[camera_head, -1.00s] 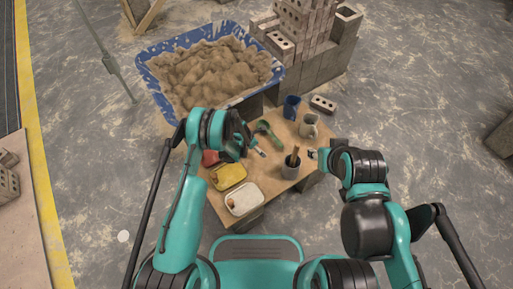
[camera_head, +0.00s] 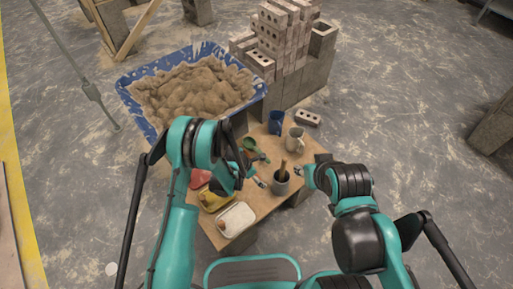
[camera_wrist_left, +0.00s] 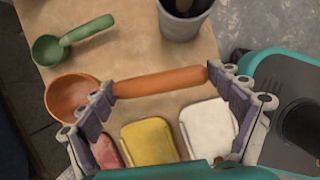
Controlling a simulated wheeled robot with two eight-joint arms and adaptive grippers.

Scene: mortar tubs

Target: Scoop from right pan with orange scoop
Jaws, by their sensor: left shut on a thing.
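The orange scoop (camera_wrist_left: 160,82) lies across the left wrist view, with its round bowl at the left and its handle between the fingers of my left gripper (camera_wrist_left: 165,98). The left gripper is shut on the scoop's handle, low over the table. In the head view my left gripper (camera_head: 243,172) is over the table's left side, and my arm hides the orange scoop. My right gripper (camera_head: 303,172) is at the table's right edge, small and partly hidden by its wrist. A blue tub (camera_head: 126,92) full of sandy mortar stands behind the table; I cannot tell whether it is the right pan.
The table (camera_head: 258,206) holds a green scoop (camera_wrist_left: 75,38), a grey pot (camera_head: 281,186), a light jug (camera_head: 295,140) and a blue mug (camera_head: 275,121). Bricks (camera_head: 290,60) are stacked behind. Open floor lies right.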

